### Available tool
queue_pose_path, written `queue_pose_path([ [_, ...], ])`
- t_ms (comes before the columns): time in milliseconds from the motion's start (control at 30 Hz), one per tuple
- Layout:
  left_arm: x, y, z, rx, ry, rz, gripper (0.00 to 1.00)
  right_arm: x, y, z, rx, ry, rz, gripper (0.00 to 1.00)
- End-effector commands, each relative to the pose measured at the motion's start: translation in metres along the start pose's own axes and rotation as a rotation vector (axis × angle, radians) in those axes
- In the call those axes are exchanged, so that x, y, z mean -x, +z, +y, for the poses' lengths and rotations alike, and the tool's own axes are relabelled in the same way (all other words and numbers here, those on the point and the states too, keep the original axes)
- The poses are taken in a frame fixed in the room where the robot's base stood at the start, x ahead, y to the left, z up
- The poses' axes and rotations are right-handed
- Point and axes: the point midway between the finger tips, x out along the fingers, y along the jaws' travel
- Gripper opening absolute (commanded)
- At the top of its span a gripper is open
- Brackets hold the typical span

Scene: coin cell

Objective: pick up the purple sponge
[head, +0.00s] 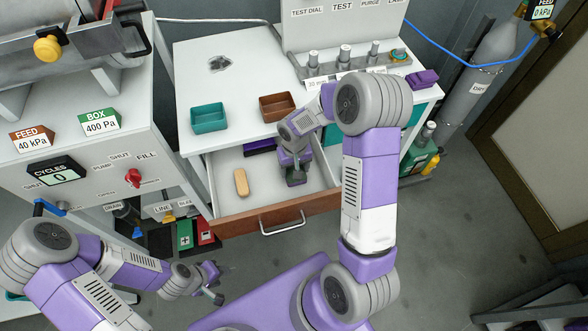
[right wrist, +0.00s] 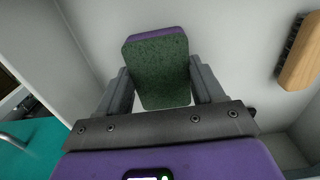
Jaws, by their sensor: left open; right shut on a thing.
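The purple sponge (right wrist: 160,70) has a dark green scouring face and a purple edge. My right gripper (right wrist: 163,88) is shut on it, one finger at each side. In the head view my right gripper (head: 296,172) reaches down into the open drawer (head: 215,192), and only a small dark part of the sponge shows beneath it. I cannot tell whether the sponge touches the drawer floor. My left gripper (head: 214,283) is open and empty, low at the left, away from the drawer.
A wooden-handled brush (head: 241,182) lies left of my right gripper in the drawer; it also shows in the right wrist view (right wrist: 301,60). A dark purple item (head: 260,146) lies at the drawer's back. Teal (head: 209,118) and brown (head: 277,107) trays stand on the worktop.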

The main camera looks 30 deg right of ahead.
Motion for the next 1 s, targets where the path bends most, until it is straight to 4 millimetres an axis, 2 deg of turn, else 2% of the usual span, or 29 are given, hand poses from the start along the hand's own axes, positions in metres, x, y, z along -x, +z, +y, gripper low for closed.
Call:
queue_pose_path([
  [167, 0.005, 0.0, 0.002, 0.0, 0.0, 0.0, 0.43, 0.013, -0.001, 0.0, 0.0, 0.0, 0.002, 0.4],
  [400, 0.023, 0.001, 0.009, 0.0, 0.0, 0.0, 0.43, 0.062, -0.001, 0.0, 0.001, 0.0, 0.004, 0.4],
  [600, 0.031, 0.001, 0.012, 0.0, 0.0, 0.0, 0.43, 0.092, 0.0, 0.0, 0.001, 0.001, 0.001, 0.4],
  [733, 0.033, 0.001, 0.012, 0.0, 0.0, 0.0, 0.43, 0.1, 0.0, 0.0, 0.001, 0.001, -0.001, 0.4],
  [967, 0.033, 0.001, 0.012, 0.0, 0.0, 0.0, 0.43, 0.1, 0.0, 0.0, 0.001, 0.001, -0.002, 0.4],
  [1000, 0.033, 0.001, 0.012, 0.0, 0.0, 0.0, 0.43, 0.1, 0.0, 0.0, 0.001, 0.001, -0.002, 0.66],
])
